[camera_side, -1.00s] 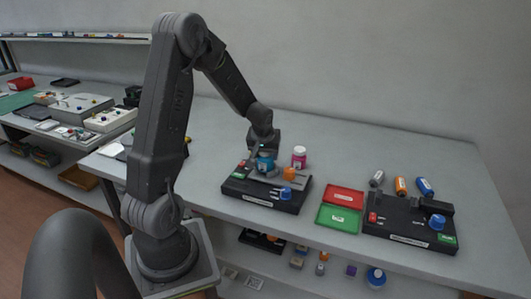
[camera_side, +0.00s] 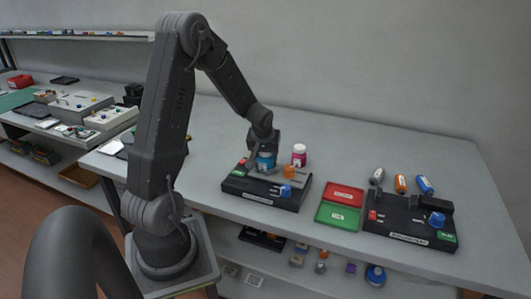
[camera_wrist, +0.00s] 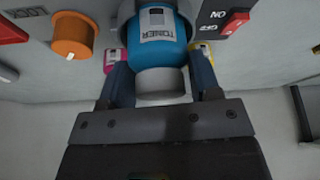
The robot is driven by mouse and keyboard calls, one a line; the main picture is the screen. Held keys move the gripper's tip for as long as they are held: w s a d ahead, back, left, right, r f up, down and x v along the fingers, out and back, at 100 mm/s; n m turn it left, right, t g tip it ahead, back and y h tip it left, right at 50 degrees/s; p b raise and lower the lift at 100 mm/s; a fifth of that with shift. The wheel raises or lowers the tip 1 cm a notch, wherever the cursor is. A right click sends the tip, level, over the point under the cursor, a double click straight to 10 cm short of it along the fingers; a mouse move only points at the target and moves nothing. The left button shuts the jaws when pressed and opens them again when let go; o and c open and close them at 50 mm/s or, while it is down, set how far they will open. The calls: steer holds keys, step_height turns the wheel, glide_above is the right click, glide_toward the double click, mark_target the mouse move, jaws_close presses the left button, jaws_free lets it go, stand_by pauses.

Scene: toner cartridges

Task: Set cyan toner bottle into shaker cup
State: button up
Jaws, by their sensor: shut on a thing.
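My gripper (camera_wrist: 162,85) is shut on the cyan toner bottle (camera_wrist: 158,48), with one finger on each side. The bottle has a white label reading TONER and a light grey end towards my wrist. In the side view the bottle (camera_side: 266,160) is over the black shaker unit (camera_side: 262,191), below my gripper (camera_side: 264,150). Its far end is cut off or hidden in the wrist view. Light grey parts on the unit lie close under the bottle.
An orange knob (camera_side: 290,173) and a blue knob (camera_side: 286,190) stand on the unit. A magenta bottle (camera_side: 299,155) stands just behind it. To the right are a red tray (camera_side: 345,193), a green tray (camera_side: 338,216) and a second black unit (camera_side: 405,217).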

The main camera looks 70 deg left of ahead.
steer(key=shift+f, duration=0.1)
stand_by(0.3)
steer(key=o, duration=1)
steer(key=shift+r, duration=2.4)
steer(key=s+d+r+m+t+h, duration=0.1)
steer(key=d+r+m, duration=0.2)
steer(key=d+r, duration=0.5)
steer(key=s+d+r+m+t, duration=0.1)
steer(key=s+d+r+m, duration=0.15)
steer(key=d, duration=0.85)
steer(key=s+d+r+m+h, duration=0.1)
steer(key=s+d+m, duration=0.1)
steer(key=s+d, duration=0.1)
steer(key=s+d+r+m+h, duration=0.1)
steer(key=s+d, duration=0.2)
steer(key=d, duration=0.2)
steer(key=s+d+r+m+t, duration=0.1)
steer(key=s+d+r+m, duration=0.1)
steer(key=s+d, duration=0.2)
steer(key=shift+m+h, duration=0.35)
steer(key=shift+h, duration=0.05)
